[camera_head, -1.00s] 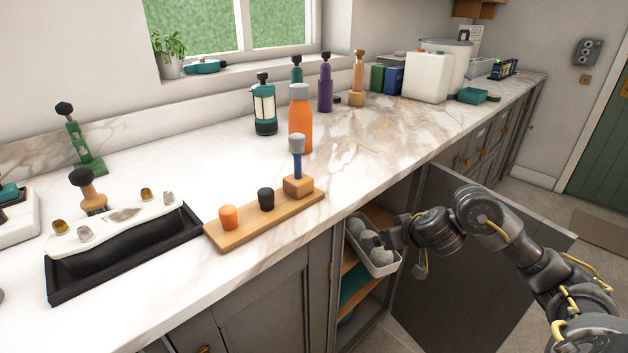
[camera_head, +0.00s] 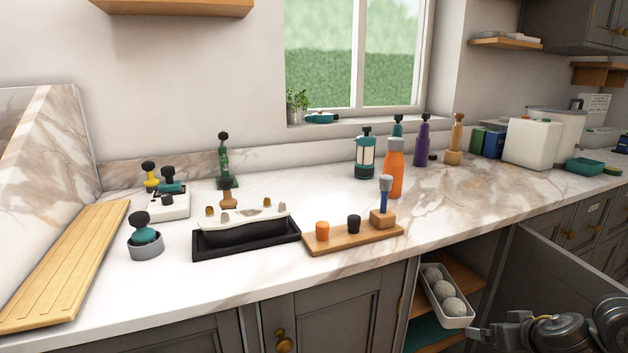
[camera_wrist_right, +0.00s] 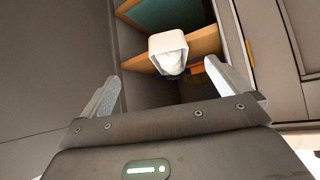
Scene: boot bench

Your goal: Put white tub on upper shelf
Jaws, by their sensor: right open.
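The white tub (camera_head: 459,323), an open rectangular box holding several grey balls, is in the open cabinet under the counter in the head view. It is at the upper wooden shelf (camera_head: 468,276), with its near end jutting out past the front edge. The tub also shows in the right wrist view (camera_wrist_right: 168,41), ahead of and between my right gripper's spread fingers (camera_wrist_right: 163,78). That gripper is open and empty. In the head view my right gripper (camera_head: 480,334) is low, just right of the tub's near end. My left gripper is not in view.
The open cabinet door (camera_head: 570,285) stands to the right of my right gripper. A lower shelf (camera_head: 432,336) lies under the tub. The marble counter (camera_head: 290,284) above holds a wooden stand (camera_head: 350,240), an orange bottle (camera_head: 394,172) and a black tray (camera_head: 245,242).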

